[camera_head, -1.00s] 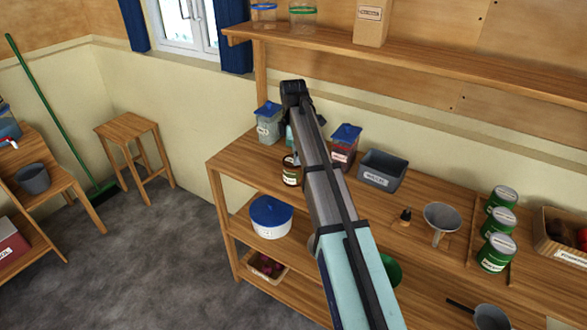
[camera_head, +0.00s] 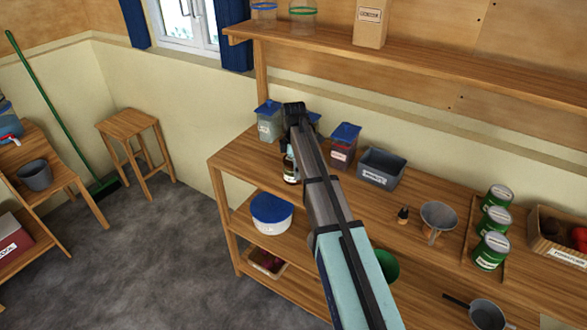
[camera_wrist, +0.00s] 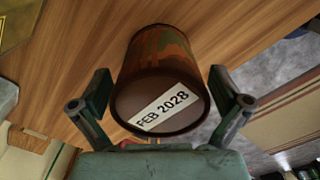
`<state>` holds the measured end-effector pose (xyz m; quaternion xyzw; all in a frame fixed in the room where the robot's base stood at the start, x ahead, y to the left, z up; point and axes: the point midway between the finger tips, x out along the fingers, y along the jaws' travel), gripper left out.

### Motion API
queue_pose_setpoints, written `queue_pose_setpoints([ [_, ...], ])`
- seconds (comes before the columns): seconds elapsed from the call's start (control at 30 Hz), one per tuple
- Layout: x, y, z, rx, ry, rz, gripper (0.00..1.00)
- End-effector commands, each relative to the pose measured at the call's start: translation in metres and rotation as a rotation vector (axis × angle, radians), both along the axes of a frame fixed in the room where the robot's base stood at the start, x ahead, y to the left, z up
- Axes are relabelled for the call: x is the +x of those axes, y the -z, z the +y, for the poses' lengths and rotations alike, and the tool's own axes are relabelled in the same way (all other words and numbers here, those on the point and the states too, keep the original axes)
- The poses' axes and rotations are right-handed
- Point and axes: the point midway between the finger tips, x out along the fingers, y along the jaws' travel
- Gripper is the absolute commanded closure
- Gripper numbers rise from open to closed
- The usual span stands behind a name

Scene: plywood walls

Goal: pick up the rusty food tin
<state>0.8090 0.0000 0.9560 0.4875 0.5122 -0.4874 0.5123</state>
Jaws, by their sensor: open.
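The rusty food tin (camera_wrist: 160,75) fills the middle of the wrist view, brown with orange and green patches. A white "FEB 2028" label lies across its dark end, which faces the camera. My gripper (camera_wrist: 161,88) is open, with one finger on each side of the tin. A gap shows on the left; on the right the finger is close, and I cannot tell whether it touches. In the head view my arm covers the spot where the fingers are. A dark, white-labelled container (camera_head: 290,167) shows just left of my arm; I cannot tell whether it is the tin.
Blue-lidded containers (camera_head: 345,145) and a grey bin (camera_head: 381,168) stand behind and right of my arm on the wooden bench (camera_head: 235,155). A funnel (camera_head: 438,215) and several green cans (camera_head: 491,250) are farther right. A shelf (camera_head: 420,68) runs above.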

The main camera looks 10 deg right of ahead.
Motion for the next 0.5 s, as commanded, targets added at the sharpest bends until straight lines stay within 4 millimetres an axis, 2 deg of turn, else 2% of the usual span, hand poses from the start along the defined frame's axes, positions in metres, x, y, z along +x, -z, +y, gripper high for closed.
queue_pose_setpoints([
  [0.07, 0.0001, 0.0000, 0.0000, 0.000, 0.000, 0.000, 0.00],
  [0.17, 0.0000, -0.0001, 0.0000, 0.000, 0.000, 0.000, 0.32],
  [0.3, 0.0000, -0.0001, 0.0001, 0.000, 0.000, 0.000, 0.81],
  [0.5, 0.0002, -0.0006, 0.0000, 0.000, 0.000, 0.000, 0.81],
])
